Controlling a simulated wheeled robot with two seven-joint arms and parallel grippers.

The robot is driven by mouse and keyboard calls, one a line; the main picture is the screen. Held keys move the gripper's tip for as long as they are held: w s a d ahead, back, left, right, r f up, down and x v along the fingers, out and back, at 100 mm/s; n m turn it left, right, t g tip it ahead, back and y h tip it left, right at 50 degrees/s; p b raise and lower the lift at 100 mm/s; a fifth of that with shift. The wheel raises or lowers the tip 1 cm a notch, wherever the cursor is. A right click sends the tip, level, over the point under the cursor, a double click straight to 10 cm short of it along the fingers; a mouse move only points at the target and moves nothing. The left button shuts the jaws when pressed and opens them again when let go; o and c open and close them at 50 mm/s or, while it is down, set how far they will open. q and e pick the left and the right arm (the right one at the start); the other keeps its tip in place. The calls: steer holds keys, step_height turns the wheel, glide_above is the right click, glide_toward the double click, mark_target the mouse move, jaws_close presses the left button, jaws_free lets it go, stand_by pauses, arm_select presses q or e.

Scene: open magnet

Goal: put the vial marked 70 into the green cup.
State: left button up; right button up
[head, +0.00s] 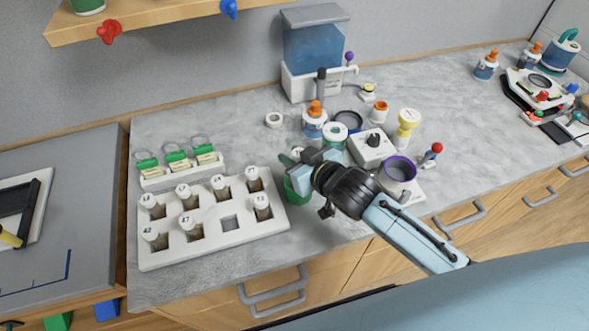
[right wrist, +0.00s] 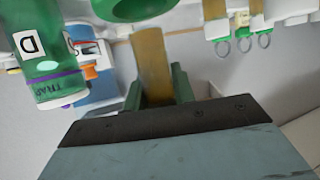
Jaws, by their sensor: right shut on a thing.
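The green cup (head: 293,190) stands on the counter just right of the white vial rack (head: 215,250), partly hidden by my right gripper. My right gripper (head: 300,161) is above the cup, shut on an amber vial. The vial (right wrist: 153,60) shows in the right wrist view, between the green fingers. Its white cap (head: 298,152) seems to show in the head view; I cannot read its mark. Several white-capped vials (head: 186,191) stand in the rack, and one front slot (head: 231,223) is empty. My left gripper is not in view.
A white holder (head: 182,178) with green clips stands behind the rack. Right of my gripper are a white device with a dark knob (head: 373,142), a purple-rimmed cup (head: 398,170) and an orange-capped bottle (head: 314,124). The counter's front strip is clear.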

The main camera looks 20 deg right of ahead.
step_height(320, 180, down, 3)
steer(key=shift+f, duration=0.5)
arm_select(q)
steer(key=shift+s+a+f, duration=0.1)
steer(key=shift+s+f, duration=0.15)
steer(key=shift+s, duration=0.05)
arm_select(e)
steer(key=shift+f, duration=0.1)
steer(key=shift+f+b, duration=0.3)
steer(key=o, duration=1)
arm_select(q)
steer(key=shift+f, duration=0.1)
